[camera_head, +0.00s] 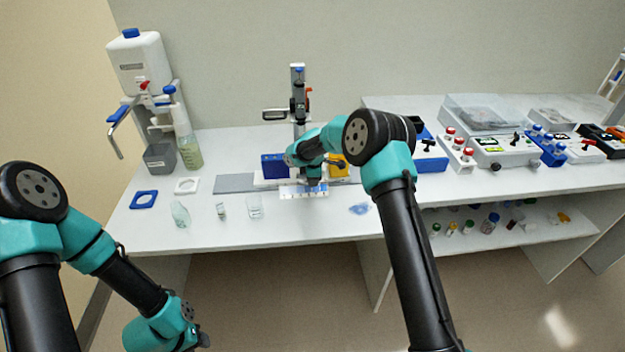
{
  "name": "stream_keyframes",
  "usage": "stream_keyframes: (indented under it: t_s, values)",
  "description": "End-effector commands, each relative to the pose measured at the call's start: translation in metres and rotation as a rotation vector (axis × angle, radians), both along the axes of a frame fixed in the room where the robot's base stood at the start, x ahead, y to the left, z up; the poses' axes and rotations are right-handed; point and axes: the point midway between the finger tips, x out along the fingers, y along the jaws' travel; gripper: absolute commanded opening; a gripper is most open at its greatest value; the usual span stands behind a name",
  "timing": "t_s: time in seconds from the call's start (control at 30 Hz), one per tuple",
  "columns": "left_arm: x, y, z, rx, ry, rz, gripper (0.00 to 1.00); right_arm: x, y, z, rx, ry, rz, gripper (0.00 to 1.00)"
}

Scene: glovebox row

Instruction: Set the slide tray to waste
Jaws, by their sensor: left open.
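A small white and pale-blue slide tray (303,191) lies at the middle of the bench, in front of a blue box (272,167) and a yellow box (337,167). No waste label can be read. My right gripper (314,182) points down at the right part of the tray. My wrist hides the fingers, so I cannot tell whether they hold anything. My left gripper (200,340) is open, low at the bottom of the view, in front of the bench and away from the tray.
A black and grey stand (298,100) rises behind the tray. A blue patch (359,209) lies to the right. Devices and racks (500,149) fill the right bench.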

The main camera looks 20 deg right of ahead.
Motion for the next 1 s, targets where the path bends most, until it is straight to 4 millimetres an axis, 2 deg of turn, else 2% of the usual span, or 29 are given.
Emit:
stream_keyframes:
  t_s: [0.13, 0.4, 0.8, 1.0]
  values:
    - [0.0, 0.0, 0.0, 0.0, 0.0, 0.0, 0.43, 0.0015, -0.0003, -0.0083, 0.0, 0.0, 0.0, 0.38]
    - [0.0, 0.0, 0.0, 0.0, 0.0, 0.0, 0.43, 0.0017, -0.0003, -0.0086, 0.0, 0.0, 0.0, 0.38]
    - [0.0, 0.0, 0.0, 0.0, 0.0, 0.0, 0.43, 0.0016, -0.0001, -0.0085, 0.0, 0.0, 0.0, 0.0]
    - [0.0, 0.0, 0.0, 0.0, 0.0, 0.0, 0.43, 0.0016, -0.0001, -0.0084, 0.0, 0.0, 0.0, 0.0]
